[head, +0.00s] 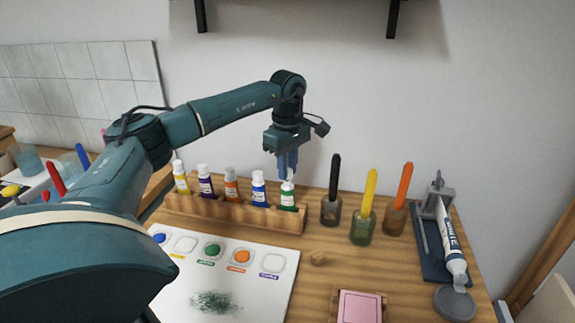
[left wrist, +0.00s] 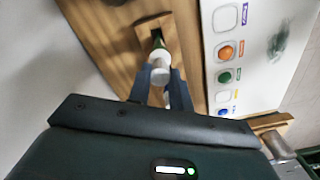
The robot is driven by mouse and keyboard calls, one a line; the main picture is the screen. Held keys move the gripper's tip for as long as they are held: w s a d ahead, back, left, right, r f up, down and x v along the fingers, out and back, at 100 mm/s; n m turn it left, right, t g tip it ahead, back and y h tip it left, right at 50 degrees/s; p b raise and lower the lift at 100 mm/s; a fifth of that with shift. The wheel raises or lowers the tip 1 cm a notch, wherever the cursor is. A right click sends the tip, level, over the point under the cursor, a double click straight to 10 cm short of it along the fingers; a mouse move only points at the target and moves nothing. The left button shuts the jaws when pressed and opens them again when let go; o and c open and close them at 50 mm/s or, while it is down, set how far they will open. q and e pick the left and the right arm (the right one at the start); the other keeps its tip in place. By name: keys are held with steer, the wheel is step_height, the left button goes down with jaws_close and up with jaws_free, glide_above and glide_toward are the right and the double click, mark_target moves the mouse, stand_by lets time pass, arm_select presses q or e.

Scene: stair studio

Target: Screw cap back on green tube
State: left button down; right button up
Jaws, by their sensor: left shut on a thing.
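The green tube (head: 287,198) stands upright in the right end slot of the wooden rack (head: 235,214); it also shows in the left wrist view (left wrist: 158,42). My left gripper (head: 287,172) points down right above it. In the left wrist view the gripper (left wrist: 161,80) is shut on a white cap (left wrist: 160,74). The cap is in line with the tube's top, and I cannot tell whether it is seated or just above. My right gripper is not in view.
Capped yellow, purple, orange and blue tubes (head: 258,189) stand left of the green one. Jars with black, yellow and orange handles (head: 369,190) stand close on the right. A white palette sheet (head: 265,293) lies in front. A blue-and-white tube (head: 452,245) leans at far right.

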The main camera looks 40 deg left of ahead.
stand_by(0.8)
arm_select(q)
steer(key=shift+f+p, duration=0.3)
steer(key=shift+p, duration=0.05)
stand_by(0.5)
steer(key=shift+f, duration=0.3)
stand_by(0.8)
steer(key=shift+f, duration=0.2)
stand_by(0.5)
steer(key=c, duration=0.9)
jaws_free()
